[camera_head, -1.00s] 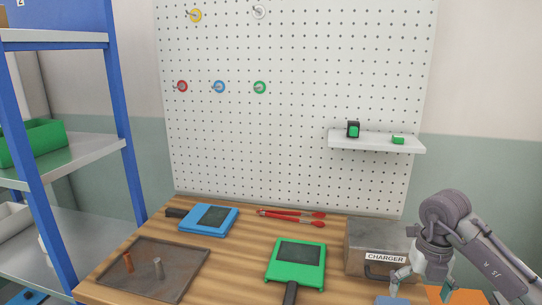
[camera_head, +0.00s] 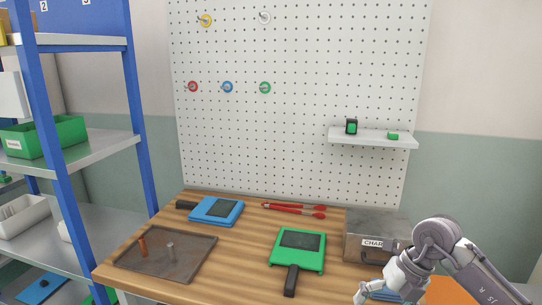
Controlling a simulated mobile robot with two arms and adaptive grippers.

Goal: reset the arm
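My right arm comes in at the lower right, in front of the charger box (camera_head: 366,232) and partly covering its label. My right gripper (camera_head: 362,298) points down at the bottom edge of the view, by the table's front right. Its fingertips are small and partly cut off, so I cannot tell whether it is open or shut. A blue thing shows beside it, partly hidden. My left arm and gripper are not in view.
The wooden table (camera_head: 235,255) bears a brown tray (camera_head: 190,262) with two pegs, a blue device (camera_head: 217,210), a green device (camera_head: 298,249) and red-handled pliers (camera_head: 293,208). A pegboard (camera_head: 300,110) with a small shelf (camera_head: 373,141) stands behind. A blue shelving rack (camera_head: 133,125) stands left.

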